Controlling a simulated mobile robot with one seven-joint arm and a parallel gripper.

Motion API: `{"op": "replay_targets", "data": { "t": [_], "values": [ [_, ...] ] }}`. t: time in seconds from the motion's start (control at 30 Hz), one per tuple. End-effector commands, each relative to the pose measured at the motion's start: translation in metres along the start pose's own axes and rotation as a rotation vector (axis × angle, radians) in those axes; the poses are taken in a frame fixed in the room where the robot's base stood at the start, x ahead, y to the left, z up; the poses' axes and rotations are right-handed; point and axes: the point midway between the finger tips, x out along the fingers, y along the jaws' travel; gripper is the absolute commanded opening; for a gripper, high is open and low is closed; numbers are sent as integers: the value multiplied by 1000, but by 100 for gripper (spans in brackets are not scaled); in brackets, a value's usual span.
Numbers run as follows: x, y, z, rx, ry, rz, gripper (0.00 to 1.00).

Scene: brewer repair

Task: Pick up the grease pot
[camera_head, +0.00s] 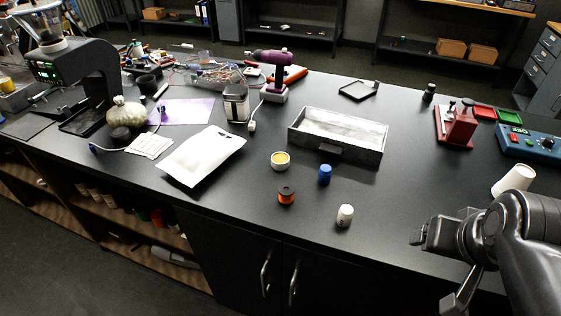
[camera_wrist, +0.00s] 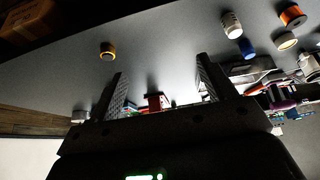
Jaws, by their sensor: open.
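A small round white pot with yellow contents (camera_head: 280,161), which looks like the grease pot, stands upright on the black bench in front of the metal tray. It also shows small near the right edge in the wrist view (camera_wrist: 286,41). My gripper (camera_head: 432,270) is at the lower right of the head view, well to the right of the pot and nearer the front edge. Its two fingers are apart in the wrist view (camera_wrist: 160,68), with nothing held between them.
A blue-capped item (camera_head: 325,175), an orange spool (camera_head: 286,195) and a white bottle (camera_head: 344,216) stand close to the pot. The metal tray (camera_head: 337,135) is behind it, a white pouch (camera_head: 203,156) to its left. A yellow-and-black round item (camera_wrist: 107,50) shows in the wrist view.

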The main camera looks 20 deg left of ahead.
Motion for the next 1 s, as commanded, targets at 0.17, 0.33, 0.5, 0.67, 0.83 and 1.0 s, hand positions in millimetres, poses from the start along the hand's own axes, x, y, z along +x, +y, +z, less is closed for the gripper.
{"op": "replay_targets", "data": {
  "t": [0.17,0.33,0.5,0.67,0.83,1.0],
  "values": [
    [0,0,0,0,0,0,76],
    [0,0,0,0,0,0,76],
    [0,0,0,0,0,0,75],
    [0,-1,-3,-2,-2,-2,75],
    [-2,-12,-29,-25,-35,-18,75],
    [1,-37,-77,-67,-92,-45,75]
  ]
}}
